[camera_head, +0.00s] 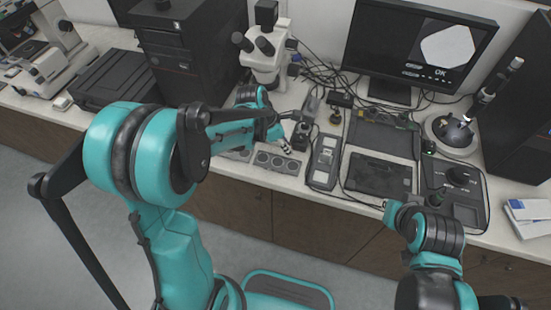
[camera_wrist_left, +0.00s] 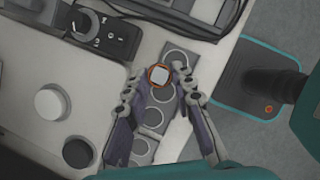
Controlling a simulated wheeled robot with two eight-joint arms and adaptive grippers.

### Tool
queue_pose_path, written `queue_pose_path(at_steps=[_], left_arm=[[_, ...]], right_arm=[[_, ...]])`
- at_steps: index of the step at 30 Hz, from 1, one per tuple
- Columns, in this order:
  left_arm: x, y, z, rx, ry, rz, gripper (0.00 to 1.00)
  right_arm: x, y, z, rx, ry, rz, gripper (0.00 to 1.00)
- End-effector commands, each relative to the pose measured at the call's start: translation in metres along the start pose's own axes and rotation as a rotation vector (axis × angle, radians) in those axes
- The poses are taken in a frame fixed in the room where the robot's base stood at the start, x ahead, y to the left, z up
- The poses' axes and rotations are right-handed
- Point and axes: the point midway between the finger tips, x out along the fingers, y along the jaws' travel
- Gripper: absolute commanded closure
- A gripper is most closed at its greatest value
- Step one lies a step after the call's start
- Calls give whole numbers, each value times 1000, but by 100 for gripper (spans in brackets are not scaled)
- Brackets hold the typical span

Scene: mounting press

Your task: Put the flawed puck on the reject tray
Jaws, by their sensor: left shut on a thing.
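My left gripper (camera_wrist_left: 158,77) is shut on a small puck (camera_wrist_left: 160,74) with a pale face and an orange-red rim. It holds the puck over a grey tray (camera_wrist_left: 144,151) with a row of round recesses. Whether the puck touches the tray I cannot tell. In the head view my left gripper (camera_head: 287,148) is above this tray (camera_head: 276,166) at the bench's front edge, and the puck is too small to make out. My right gripper (camera_head: 388,205) is at the bench front on the right; its fingers are too small to read.
A grey device (camera_head: 323,162) and a dark flat panel (camera_head: 379,177) lie right of the tray. A monitor (camera_head: 420,47) showing "OK" and a microscope (camera_head: 265,55) stand behind. In the wrist view a white round piece (camera_wrist_left: 51,103) and a dark one (camera_wrist_left: 78,153) are at left.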

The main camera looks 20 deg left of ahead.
Motion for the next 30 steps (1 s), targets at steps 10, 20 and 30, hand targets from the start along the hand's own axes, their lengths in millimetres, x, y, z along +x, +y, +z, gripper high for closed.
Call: queue_pose_path(at_steps=[10,20,30], left_arm=[[10,8,-41,1,-1,-1,95],[45,8,-55,2,0,-2,95],[46,8,-55,2,0,-2,67]], right_arm=[[10,0,7,0,0,0,100],[23,0,16,0,0,0,100],[24,0,17,0,0,0,100]])
